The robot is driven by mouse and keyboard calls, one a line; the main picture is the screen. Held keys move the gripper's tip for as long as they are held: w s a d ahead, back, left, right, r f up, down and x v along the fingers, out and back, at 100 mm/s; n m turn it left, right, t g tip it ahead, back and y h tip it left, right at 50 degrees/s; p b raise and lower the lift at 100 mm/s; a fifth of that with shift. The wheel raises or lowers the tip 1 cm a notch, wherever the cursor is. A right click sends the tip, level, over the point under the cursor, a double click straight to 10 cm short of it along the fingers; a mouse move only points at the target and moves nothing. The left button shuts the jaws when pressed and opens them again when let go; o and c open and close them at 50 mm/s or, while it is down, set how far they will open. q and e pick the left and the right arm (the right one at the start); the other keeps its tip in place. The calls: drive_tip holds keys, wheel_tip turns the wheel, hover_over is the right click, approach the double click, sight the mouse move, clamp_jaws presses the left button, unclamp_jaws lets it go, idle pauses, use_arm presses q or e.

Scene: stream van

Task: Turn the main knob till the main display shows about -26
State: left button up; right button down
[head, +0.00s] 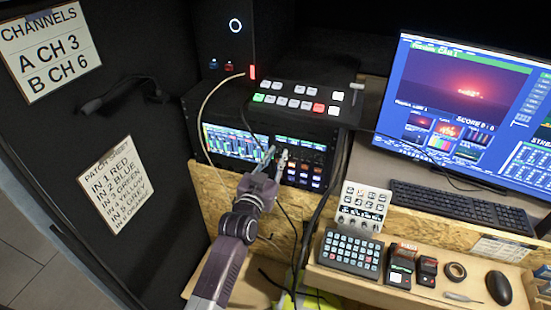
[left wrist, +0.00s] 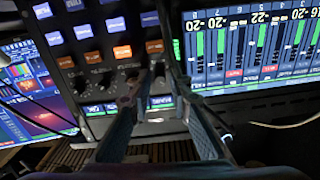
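The black rack unit stands at the back centre in the head view. Its lit meter screen (head: 235,143) is on the left and its control panel (head: 302,160), with knobs and coloured keys, is on the right. In the left wrist view, the meter screen (left wrist: 250,45) shows green bars with readouts near -20 and -22; which is the main one I cannot tell. My left gripper (head: 276,155) is at the panel; in the left wrist view its fingertips (left wrist: 163,78) stand a little apart among small dark knobs (left wrist: 131,77). Whether they grip a knob is hidden. My right gripper is not in view.
A switcher (head: 298,101) with lit buttons sits on top of the rack. Cables hang close to my left arm. A chipboard ledge lies below the rack. To the right are a monitor (head: 465,110), a keyboard (head: 460,207) and a button pad (head: 350,253).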

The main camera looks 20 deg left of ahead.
use_arm(q)
drive_tip(key=s, duration=1.2)
drive_tip(key=shift+a, duration=0.2)
drive_tip(key=s+d+f+g+b, duration=0.1)
drive_tip(key=s+f+g, duration=0.3)
drive_tip(key=f, duration=1)
drive_tip(key=s+d+f+g+b, duration=0.15)
drive_tip(key=s+f, duration=0.35)
drive_tip(key=f, duration=0.9)
drive_tip(key=s+f+g+b, duration=0.1)
drive_tip(key=s+f+g, duration=0.3)
drive_tip(key=f, duration=0.9)
drive_tip(key=s+a+f+g, duration=0.2)
drive_tip(key=s+f, duration=0.5)
drive_tip(key=s, duration=0.4)
drive_tip(key=s+a+f+g+b, duration=0.1)
drive_tip(key=s+f+g, duration=0.2)
drive_tip(key=s+f, duration=0.5)
drive_tip(key=s+a+f+g+b, duration=0.1)
drive_tip(key=s+f, duration=0.6)
drive_tip(key=s, duration=0.9)
drive_tip(key=shift+s+a+f+m+g+y, duration=0.2)
drive_tip(key=shift+a+f+m+g+y, duration=0.15)
drive_tip(key=shift+a+g, duration=0.45)
